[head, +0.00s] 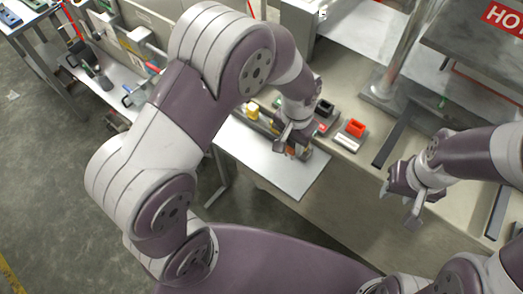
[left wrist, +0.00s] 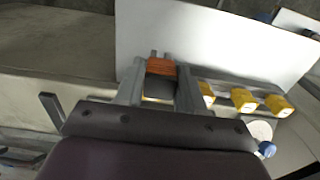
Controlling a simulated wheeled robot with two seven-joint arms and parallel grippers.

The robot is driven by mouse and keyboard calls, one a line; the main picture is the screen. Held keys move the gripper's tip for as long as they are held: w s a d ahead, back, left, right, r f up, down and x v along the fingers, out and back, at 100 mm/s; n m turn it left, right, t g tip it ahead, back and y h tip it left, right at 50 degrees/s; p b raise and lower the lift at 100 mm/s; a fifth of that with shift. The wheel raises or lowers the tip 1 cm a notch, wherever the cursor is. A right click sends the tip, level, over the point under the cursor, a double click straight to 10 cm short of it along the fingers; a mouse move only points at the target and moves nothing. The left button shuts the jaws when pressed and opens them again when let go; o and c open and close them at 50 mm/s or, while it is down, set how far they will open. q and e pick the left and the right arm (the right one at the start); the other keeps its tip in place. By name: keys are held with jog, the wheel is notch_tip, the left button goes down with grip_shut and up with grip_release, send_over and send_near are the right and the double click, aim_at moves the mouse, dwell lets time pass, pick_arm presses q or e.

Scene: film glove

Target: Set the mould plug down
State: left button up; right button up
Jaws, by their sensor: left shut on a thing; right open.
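My left gripper (head: 291,146) is shut on the mould plug (left wrist: 161,67), a small piece with an orange ribbed part, held between the two fingers in the left wrist view. In the head view the plug is mostly hidden by the gripper, with only a bit of orange showing. The gripper is over the white sheet (head: 283,178), near its edge by a row of small parts. I cannot tell whether the plug touches the surface below. My right gripper (head: 406,207) is open and empty over the bench's front part.
Several yellow pieces (left wrist: 243,98) stand in a row right beside the left gripper. A metal post (head: 398,65) and a dark plate marked "HOT" (head: 480,50) are at the back right.

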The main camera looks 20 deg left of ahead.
pick_arm(q)
jog(key=a+f, duration=0.1)
jog(key=f, duration=0.1)
jog(key=a+f, duration=0.2)
jog(key=s+a+f+p, duration=0.1)
jog(key=a+f, duration=0.1)
jog(key=f, duration=0.1)
jog(key=o, duration=1.1)
jog(key=shift+c, duration=0.2)
notch_tip(320, 180, up, 12)
jog(key=s+a+r+n+t, duration=0.1)
jog(key=s+a+r+n, duration=0.1)
jog(key=s+a, duration=0.5)
jog(key=shift+s+a+n+b, duration=0.15)
jog(key=shift+s+n+b, duration=0.3)
jog(key=shift+s+n, duration=0.35)
